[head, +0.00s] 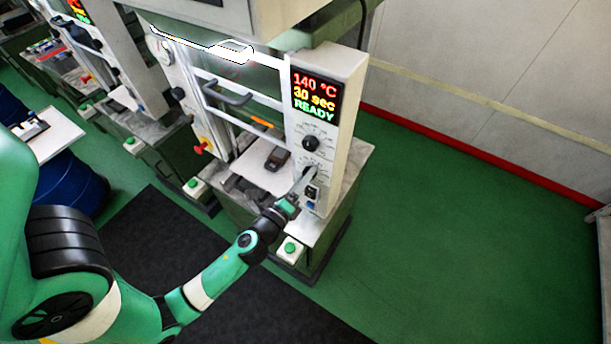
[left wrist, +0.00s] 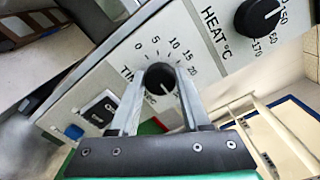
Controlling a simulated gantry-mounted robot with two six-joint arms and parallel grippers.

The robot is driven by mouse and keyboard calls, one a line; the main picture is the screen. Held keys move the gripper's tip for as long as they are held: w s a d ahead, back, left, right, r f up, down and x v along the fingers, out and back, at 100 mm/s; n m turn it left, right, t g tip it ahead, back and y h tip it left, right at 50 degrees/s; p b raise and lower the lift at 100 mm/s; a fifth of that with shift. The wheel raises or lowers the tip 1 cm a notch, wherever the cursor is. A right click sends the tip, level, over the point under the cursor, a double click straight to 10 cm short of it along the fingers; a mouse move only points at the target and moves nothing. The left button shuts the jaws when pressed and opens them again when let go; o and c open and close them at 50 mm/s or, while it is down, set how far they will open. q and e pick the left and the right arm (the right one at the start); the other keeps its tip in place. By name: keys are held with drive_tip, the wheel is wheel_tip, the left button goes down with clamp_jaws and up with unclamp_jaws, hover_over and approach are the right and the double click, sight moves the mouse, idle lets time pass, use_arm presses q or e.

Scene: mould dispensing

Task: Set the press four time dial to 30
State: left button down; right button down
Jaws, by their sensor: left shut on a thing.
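The press four control panel (head: 317,130) carries a display (head: 316,95) reading 140 °C, 30 sec and READY. The black time dial (left wrist: 159,76) sits on the panel inside a printed scale with 0, 5, 10, 15 and 20 readable; the rest is hidden by my fingers. Its white mark points down and slightly right in the left wrist view. My left gripper (head: 306,180) is shut on the time dial, one finger on each side, also seen in the left wrist view (left wrist: 160,88). In the head view it mostly covers the dial. My right gripper is out of view.
The heat dial (head: 311,143) is just above the time dial and also shows in the left wrist view (left wrist: 257,16). Switches (head: 311,192) are below. A dark handheld object (head: 277,158) lies on the press's white plate. Green floor to the right is clear.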

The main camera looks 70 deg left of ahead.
use_arm(q)
drive_tip(key=shift+c, duration=1.8)
unclamp_jaws()
drive_tip(key=b+v, duration=0.5)
drive_tip(key=v, duration=0.6)
drive_tip(key=shift+s+d, duration=0.2)
drive_tip(key=shift+s, duration=0.05)
